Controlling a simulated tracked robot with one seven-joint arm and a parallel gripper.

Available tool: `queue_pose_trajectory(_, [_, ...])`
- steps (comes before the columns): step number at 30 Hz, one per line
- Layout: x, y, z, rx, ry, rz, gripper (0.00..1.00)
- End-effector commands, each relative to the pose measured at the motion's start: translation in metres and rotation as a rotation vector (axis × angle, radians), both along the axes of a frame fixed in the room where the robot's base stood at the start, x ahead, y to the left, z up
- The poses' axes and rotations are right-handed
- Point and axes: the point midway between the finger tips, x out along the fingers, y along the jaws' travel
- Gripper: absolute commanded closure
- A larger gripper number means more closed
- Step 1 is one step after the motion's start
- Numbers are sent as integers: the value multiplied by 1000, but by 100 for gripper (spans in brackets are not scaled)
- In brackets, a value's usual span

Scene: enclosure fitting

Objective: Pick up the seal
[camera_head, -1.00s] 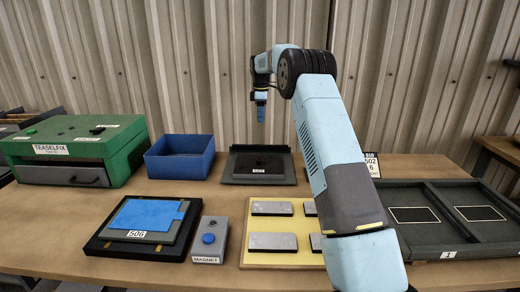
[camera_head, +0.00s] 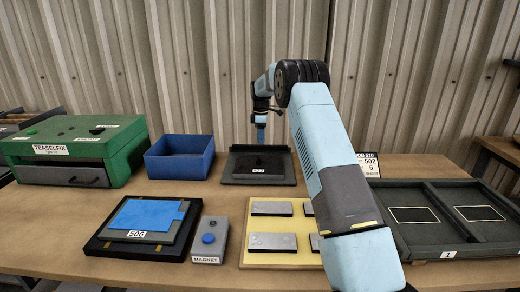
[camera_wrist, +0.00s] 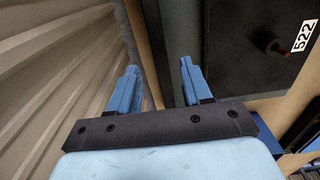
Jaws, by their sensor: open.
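I cannot tell for sure which thing is the seal. A blue flat sheet (camera_head: 147,214) lies on the dark plate labelled 506 at the front left. A dark plate (camera_head: 242,178) at the back middle bears a black flat piece; in the wrist view this plate (camera_wrist: 230,75) is at the upper right, with a small dark knob (camera_wrist: 278,48) near its label 522. My gripper (camera_head: 261,133) is above the plate's far edge. In the wrist view its two blue fingers (camera_wrist: 158,82) are apart with nothing between them.
A blue bin (camera_head: 180,166) and a green box (camera_head: 75,150) stand left. A grey magnet box (camera_head: 209,240) and a yellow board (camera_head: 285,258) with grey blocks lie in front. A dark two-part tray (camera_head: 448,240) is right. A ribbed wall (camera_head: 200,60) stands close behind.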

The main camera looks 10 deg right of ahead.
Motion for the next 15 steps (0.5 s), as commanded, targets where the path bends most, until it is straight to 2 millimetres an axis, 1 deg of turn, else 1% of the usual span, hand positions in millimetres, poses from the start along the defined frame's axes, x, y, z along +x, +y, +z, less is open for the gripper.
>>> queue_pose_trajectory(1, [-1,0,-7,0,3,0,51])
queue_pose_trajectory(6, [-1,0,-30,-1,3,1,51])
queue_pose_trajectory(9, [0,0,-40,-1,2,1,51])
queue_pose_trajectory(15, [0,0,-43,-1,1,0,51])
